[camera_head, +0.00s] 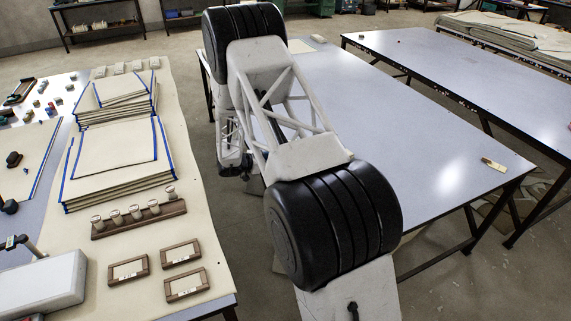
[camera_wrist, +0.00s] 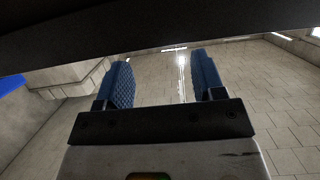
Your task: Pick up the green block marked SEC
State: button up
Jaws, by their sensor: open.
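I cannot make out a green block marked SEC for certain. Several small coloured blocks (camera_head: 42,103) lie at the far left of the left table in the head view, too small to read any marking. My gripper (camera_wrist: 160,62) shows in the wrist view with its two blue pads wide apart and nothing between them. It faces pale tiled surfaces, and no block is in the wrist view. In the head view my arm stands between the two tables, away from the small blocks.
The left table (camera_head: 205,240) carries stacks of cream cloth with blue edges (camera_head: 115,155), a wooden rack with several small cups (camera_head: 138,219) and three framed cards (camera_head: 184,285). The pale table (camera_head: 400,130) behind my arm is mostly clear, with a small tan item (camera_head: 493,164) near its right corner.

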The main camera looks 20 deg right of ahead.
jog(key=shift+x, duration=2.6)
jog(key=c, duration=1)
